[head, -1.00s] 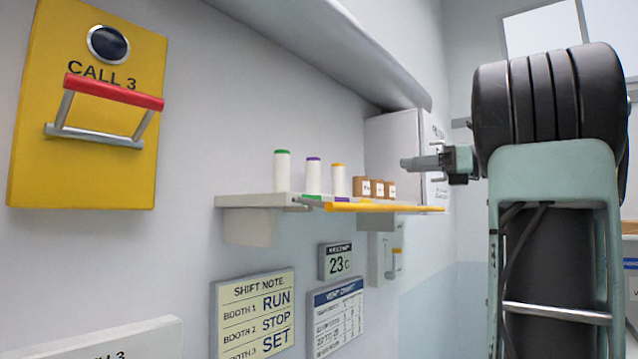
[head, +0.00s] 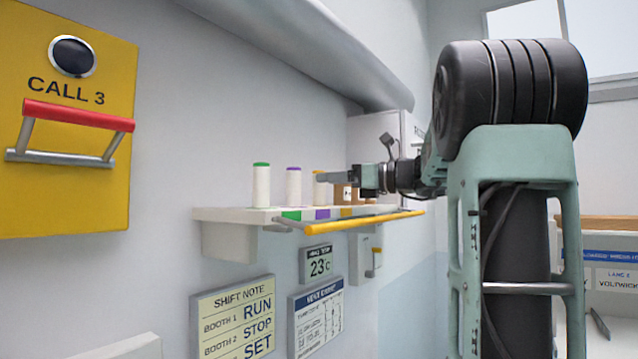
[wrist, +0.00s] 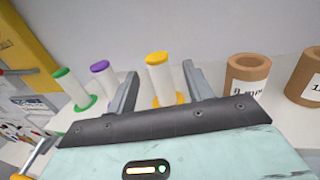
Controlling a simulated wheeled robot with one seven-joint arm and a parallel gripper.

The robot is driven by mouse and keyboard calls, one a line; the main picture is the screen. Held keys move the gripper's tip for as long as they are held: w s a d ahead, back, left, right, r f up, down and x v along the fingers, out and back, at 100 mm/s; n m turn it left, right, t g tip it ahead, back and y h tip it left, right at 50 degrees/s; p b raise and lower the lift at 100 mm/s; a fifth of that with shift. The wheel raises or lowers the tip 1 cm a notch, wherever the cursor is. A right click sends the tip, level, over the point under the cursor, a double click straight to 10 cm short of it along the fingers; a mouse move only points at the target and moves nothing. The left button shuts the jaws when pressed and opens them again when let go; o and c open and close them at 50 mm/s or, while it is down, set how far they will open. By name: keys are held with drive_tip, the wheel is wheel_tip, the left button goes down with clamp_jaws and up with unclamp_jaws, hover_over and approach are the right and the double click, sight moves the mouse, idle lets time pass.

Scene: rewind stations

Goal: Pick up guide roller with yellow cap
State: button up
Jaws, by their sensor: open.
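The guide roller with the yellow cap (wrist: 160,80) stands upright on the shelf, a white cylinder with a yellow cap and a yellow base ring. In the wrist view it shows between the two open fingers of my gripper (wrist: 160,88), beyond them or level with them; I cannot tell which. In the head view my gripper (head: 335,177) overlaps this yellow-capped roller (head: 320,192) and hides part of it. The jaws hold nothing. A purple-capped roller (wrist: 107,80) and a green-capped roller (wrist: 74,88) stand to its left.
The wall shelf (head: 215,214) has a yellow rail (head: 350,223) along its front. Brown cardboard cores (wrist: 247,80) stand close to the right of the fingers. A yellow call panel (head: 70,190) with a red handle is at far left.

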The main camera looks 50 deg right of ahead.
drive_tip(key=shift+p+x, duration=0.9)
drive_tip(key=shift+x, duration=1.05)
drive_tip(key=shift+f, duration=0.1)
drive_tip(key=c, duration=1.1)
drive_tip(key=shift+o, duration=0.2)
